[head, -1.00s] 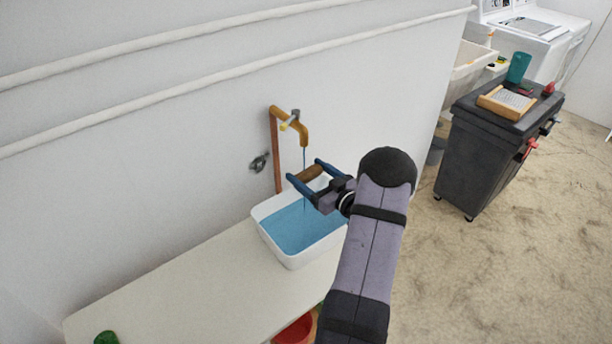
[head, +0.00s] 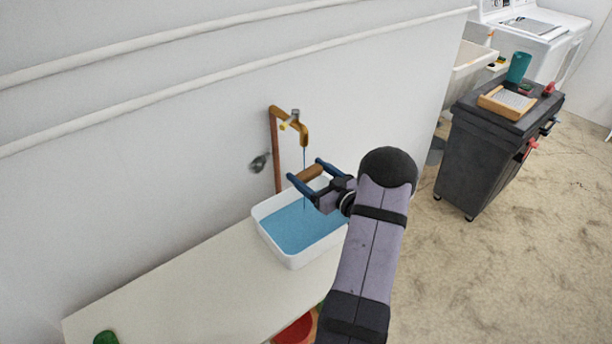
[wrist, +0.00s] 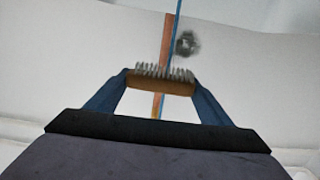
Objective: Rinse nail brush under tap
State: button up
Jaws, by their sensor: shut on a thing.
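The nail brush (head: 309,173) has a brown wooden back and is held crosswise between the blue fingers of my gripper (head: 308,172). In the wrist view the brush (wrist: 161,84) shows its grey bristles along one edge, and my gripper (wrist: 160,82) is shut on its two ends. The brass tap (head: 303,133) sits on a copper pipe by the wall. A thin blue stream of water (head: 304,160) runs down from it, passing at or close to the brush. Whether it touches the bristles I cannot tell. The white basin (head: 293,264) below holds blue water (head: 300,228).
The basin stands on a pale bench (head: 190,290), whose left part is mostly clear. A round metal fitting (head: 259,163) is on the wall left of the pipe. A red container (head: 294,330) is below the bench edge. A dark cart (head: 482,150) stands at right.

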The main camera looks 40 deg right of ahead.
jog(key=shift+s+d, duration=0.1)
jog(key=shift+d, duration=0.05)
dwell(0.3)
jog(key=s+a+p, duration=0.1)
jog(key=s+a, duration=0.3)
jog(key=s, duration=0.2)
jog(key=shift+s, duration=0.4)
jog(key=shift+a, duration=0.1)
dwell(1.1)
dwell(0.4)
jog(key=s+a+r+p, duration=0.2)
jog(key=s+r+p, duration=0.2)
jog(key=shift+s+a, duration=0.15)
jog(key=shift+a, duration=0.15)
dwell(0.3)
dwell(0.6)
